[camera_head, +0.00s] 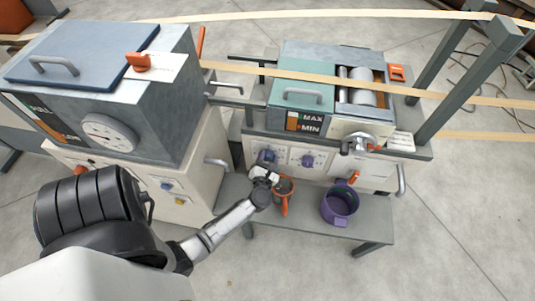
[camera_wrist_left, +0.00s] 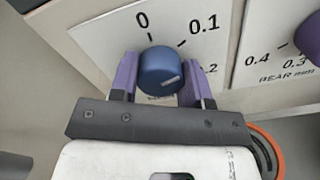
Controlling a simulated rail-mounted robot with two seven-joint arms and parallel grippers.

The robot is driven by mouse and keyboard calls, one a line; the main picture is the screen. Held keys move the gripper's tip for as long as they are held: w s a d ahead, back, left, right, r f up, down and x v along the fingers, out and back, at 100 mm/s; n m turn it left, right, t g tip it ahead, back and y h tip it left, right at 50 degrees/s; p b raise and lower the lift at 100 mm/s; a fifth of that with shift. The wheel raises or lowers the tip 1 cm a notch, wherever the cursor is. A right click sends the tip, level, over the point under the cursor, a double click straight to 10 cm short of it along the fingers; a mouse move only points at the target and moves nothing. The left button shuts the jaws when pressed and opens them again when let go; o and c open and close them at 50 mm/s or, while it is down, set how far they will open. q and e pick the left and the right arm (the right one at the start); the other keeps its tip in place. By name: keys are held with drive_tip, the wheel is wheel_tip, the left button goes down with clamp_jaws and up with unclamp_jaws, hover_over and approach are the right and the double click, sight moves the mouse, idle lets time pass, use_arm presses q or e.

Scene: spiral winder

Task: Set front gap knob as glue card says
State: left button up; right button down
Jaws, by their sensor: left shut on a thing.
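The front gap knob (camera_wrist_left: 161,72) is a blue round knob on a white dial plate (camera_wrist_left: 118,30) marked 0, 0.1 and a partly hidden .2. A short pale mark on its face lies to the lower right, roughly towards the .2 side; the exact reading is unclear. My left gripper (camera_wrist_left: 160,85) has its purple fingers on either side of the knob, shut on it. The knob (camera_head: 267,156) also shows in the head view, just above my left gripper (camera_head: 265,169). A small white card (camera_head: 401,141) lies on the machine's right; its writing is unreadable and I cannot tell if it is the glue card.
A purple knob (camera_wrist_left: 309,38) on the REAR mm plate stands to the right. A grey machine with a dial (camera_head: 108,133) stands at left.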

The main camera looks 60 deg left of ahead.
use_arm(q)
drive_tip(key=m+p, duration=0.3)
drive_tip(key=m, duration=0.2)
drive_tip(key=shift+r+m+p, duration=0.15)
drive_tip(key=shift+m+p, duration=0.15)
drive_tip(key=shift+p, duration=0.05)
drive_tip(key=m+p, duration=0.2)
drive_tip(key=m, duration=0.2)
drive_tip(key=shift+p, duration=0.3)
drive_tip(key=m+p, duration=0.2)
drive_tip(key=m, duration=0.3)
drive_tip(key=shift+m+p, duration=0.35)
drive_tip(key=shift+m, duration=0.05)
drive_tip(key=m+p, duration=0.1)
drive_tip(key=m, duration=0.1)
drive_tip(key=m+p, duration=0.1)
drive_tip(key=m, duration=0.2)
drive_tip(key=shift+f+m, duration=0.2)
drive_tip(key=shift+m, duration=0.1)
drive_tip(key=o, duration=0.9)
drive_tip(key=shift+o, duration=0.2)
